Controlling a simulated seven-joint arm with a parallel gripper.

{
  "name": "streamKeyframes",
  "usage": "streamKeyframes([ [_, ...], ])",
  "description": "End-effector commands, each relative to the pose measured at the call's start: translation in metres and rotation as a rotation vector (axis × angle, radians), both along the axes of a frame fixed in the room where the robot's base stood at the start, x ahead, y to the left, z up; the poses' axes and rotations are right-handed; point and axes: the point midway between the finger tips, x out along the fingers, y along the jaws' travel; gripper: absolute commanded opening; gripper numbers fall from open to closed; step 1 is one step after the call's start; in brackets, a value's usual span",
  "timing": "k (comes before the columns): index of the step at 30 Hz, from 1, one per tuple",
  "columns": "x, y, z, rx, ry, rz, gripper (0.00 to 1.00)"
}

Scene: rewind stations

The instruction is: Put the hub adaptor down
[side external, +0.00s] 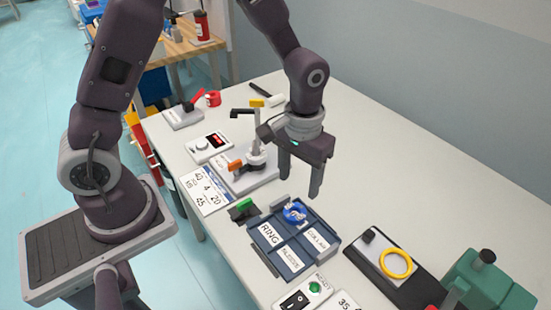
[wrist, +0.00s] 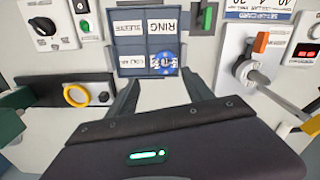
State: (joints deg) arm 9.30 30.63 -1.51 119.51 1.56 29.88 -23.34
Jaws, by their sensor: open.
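A blue round part with white marks (side external: 294,212), which looks like the hub adaptor, lies in the back compartment of the dark blue tray (side external: 250,236). In the wrist view the blue part (wrist: 163,62) is in the tray's lower right compartment, beside the COLLAR label, and covers part of its own label. My gripper (side external: 299,184) is open and empty, above and behind the tray, apart from the blue part. In the wrist view its two fingers (wrist: 160,88) are spread, with bare table between them.
A yellow ring (side external: 396,263) lies on a black-based fixture to the right. A station with an orange handle (side external: 235,165) and upright post stands left of my gripper. A switch box (side external: 303,295) is in front of the tray. The table behind the tray is clear.

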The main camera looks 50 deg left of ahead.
Motion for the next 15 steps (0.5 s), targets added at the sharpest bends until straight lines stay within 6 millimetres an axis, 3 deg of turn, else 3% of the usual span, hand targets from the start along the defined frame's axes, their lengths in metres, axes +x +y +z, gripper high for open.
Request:
streamKeyframes([
  [2,0.000,0.000,0.002,0.000,-0.003,-0.001,0.60],
  [4,-0.002,0.003,0.017,-0.003,-0.025,-0.007,0.60],
  [8,-0.021,0.019,0.084,-0.008,-0.129,-0.042,0.60],
  [12,-0.074,0.041,0.156,0.001,-0.272,-0.098,0.60],
  [15,-0.118,0.052,0.185,0.016,-0.368,-0.137,0.60],
])
